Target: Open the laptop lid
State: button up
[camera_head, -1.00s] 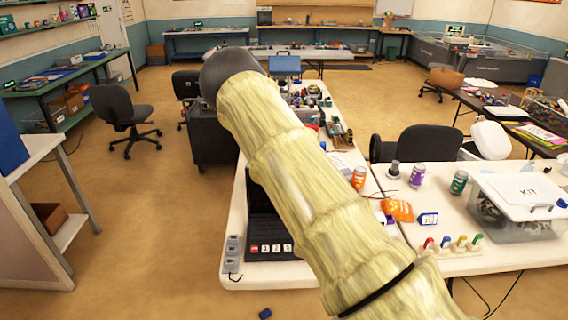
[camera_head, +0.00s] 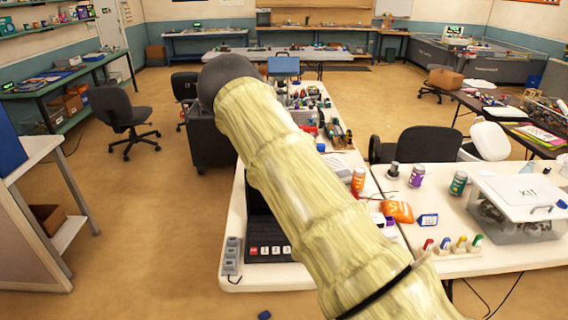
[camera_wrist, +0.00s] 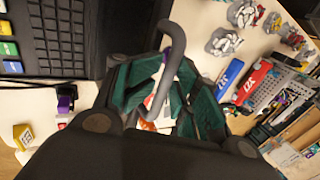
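My gripper (camera_wrist: 168,95) shows there with teal finger pads apart, to the right of the keyboard. A dark grey curved bar (camera_wrist: 160,75) crosses between the fingers; I cannot tell whether it touches them. The gripper is hidden in the head view.
A grey segmented block (camera_head: 232,256) sits at the table's left edge. Cans, an orange packet (camera_head: 398,211), a peg stand (camera_head: 452,245) and a clear kit box (camera_head: 515,210) are on the right. A small yellow block (camera_wrist: 23,135) shows in the wrist view. Floor left of the table is open.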

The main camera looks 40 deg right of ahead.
jog(key=shift+d+r, duration=0.1)
jog(key=shift+s+r, duration=0.1)
jog(key=shift+r, duration=0.4)
jog(key=v, duration=1.1)
jog(key=shift+s+f, duration=0.2)
jog(key=shift+f, duration=0.05)
